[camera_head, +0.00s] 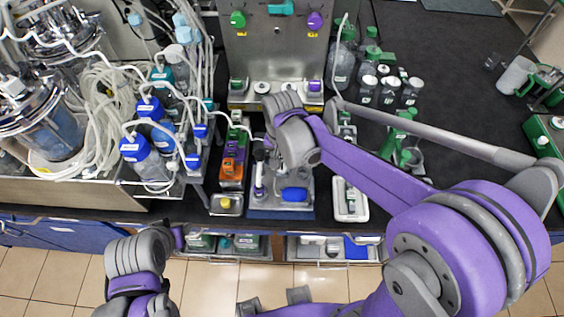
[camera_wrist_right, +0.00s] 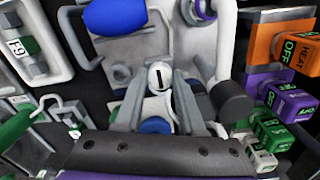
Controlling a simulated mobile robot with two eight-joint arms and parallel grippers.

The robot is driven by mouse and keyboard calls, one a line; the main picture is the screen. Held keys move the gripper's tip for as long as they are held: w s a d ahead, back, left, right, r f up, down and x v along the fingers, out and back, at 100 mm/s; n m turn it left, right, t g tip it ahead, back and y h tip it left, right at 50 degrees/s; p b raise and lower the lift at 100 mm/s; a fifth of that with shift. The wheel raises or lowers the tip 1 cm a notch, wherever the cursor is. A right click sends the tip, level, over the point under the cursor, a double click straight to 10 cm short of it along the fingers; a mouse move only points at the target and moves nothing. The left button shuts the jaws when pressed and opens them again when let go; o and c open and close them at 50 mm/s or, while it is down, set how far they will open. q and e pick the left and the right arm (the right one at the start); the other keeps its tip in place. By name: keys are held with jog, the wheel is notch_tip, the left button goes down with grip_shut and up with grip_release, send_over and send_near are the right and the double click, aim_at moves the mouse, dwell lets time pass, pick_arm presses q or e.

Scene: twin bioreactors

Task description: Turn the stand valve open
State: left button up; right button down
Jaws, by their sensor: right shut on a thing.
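The stand valve shows in the right wrist view as a small round white knob (camera_wrist_right: 160,76) with a black bar mark, on a grey stand plate (camera_wrist_right: 140,48). My right gripper (camera_wrist_right: 160,86) has a finger on either side of the knob and is shut on it. In the head view the right gripper (camera_head: 270,148) reaches down over the back of the stand (camera_head: 280,212), and the wrist hides the valve there. A blue rounded piece (camera_head: 294,194) lies on the stand's front. Of my left arm only links show at the lower left; its gripper is out of view.
An orange and purple control block (camera_head: 232,165) stands close left of the stand. A white tray (camera_head: 362,214) with a small bottle is close right. Blue-capped bottles (camera_head: 148,160) and tubing crowd the left. Green-capped bottles (camera_head: 388,90) stand at the back right.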

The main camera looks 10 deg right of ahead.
pick_arm(q)
jog(key=shift+f, duration=0.15)
pick_arm(e)
jog(key=shift+n, duration=0.4)
jog(key=n+b, duration=0.1)
jog(key=n, duration=0.6)
jog(key=shift+n+b, duration=0.3)
jog(key=shift+b, duration=0.1)
jog(key=n, duration=0.4)
jog(key=shift+n+b, duration=0.3)
pick_arm(q)
jog(key=f, duration=0.2)
jog(key=s+f, duration=0.1)
jog(key=shift+s+f+b, duration=0.15)
jog(key=shift+f+b, duration=0.15)
jog(key=shift+f, duration=0.05)
pick_arm(e)
jog(key=n, duration=0.4)
jog(key=shift+n, duration=0.4)
jog(key=c, duration=0.8)
grip_release()
